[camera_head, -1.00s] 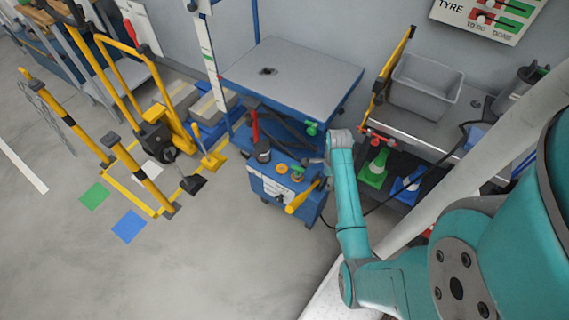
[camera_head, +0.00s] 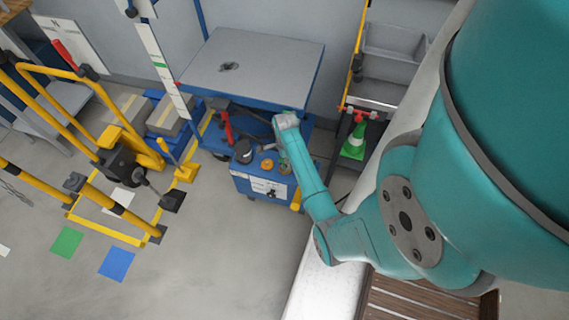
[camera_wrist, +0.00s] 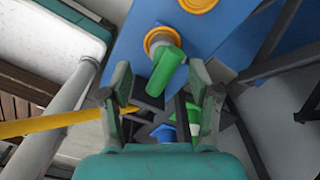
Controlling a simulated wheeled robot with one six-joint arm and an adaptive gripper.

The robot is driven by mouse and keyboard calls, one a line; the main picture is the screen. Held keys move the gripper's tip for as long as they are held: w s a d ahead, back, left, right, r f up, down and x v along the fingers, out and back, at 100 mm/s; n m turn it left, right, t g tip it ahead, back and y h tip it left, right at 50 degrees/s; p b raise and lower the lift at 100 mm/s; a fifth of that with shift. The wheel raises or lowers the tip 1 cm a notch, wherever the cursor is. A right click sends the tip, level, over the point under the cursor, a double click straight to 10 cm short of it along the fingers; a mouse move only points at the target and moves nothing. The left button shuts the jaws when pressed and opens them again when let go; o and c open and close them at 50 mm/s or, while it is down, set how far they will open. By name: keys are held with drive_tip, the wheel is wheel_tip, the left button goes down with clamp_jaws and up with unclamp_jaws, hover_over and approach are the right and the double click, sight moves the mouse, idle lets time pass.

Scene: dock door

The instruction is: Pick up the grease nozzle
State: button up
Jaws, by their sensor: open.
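A green cylindrical piece with an orange-brass collar, which looks like the grease nozzle (camera_wrist: 167,68), stands at the blue cart top in the wrist view. My gripper (camera_wrist: 160,82) is open, with one finger on each side of the near end of the green piece. The fingers look apart from it; the remaining height gap is hard to judge. In the head view the end of my arm is over the blue cart (camera_head: 262,187), and it mostly hides my gripper and the nozzle.
An orange ring (camera_wrist: 197,3) lies beside the nozzle on the cart. A yellow bar (camera_wrist: 55,122) crosses left of my gripper. A grey-topped lift table (camera_head: 255,68) stands behind the cart. A green cone (camera_head: 354,144) is to the right.

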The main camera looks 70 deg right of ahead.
drive_tip(key=shift+w+d+f, duration=0.1)
drive_tip(key=shift+f, duration=1.25)
drive_tip(key=shift+d+f, duration=0.1)
drive_tip(key=shift+f, duration=1.25)
clamp_jaws()
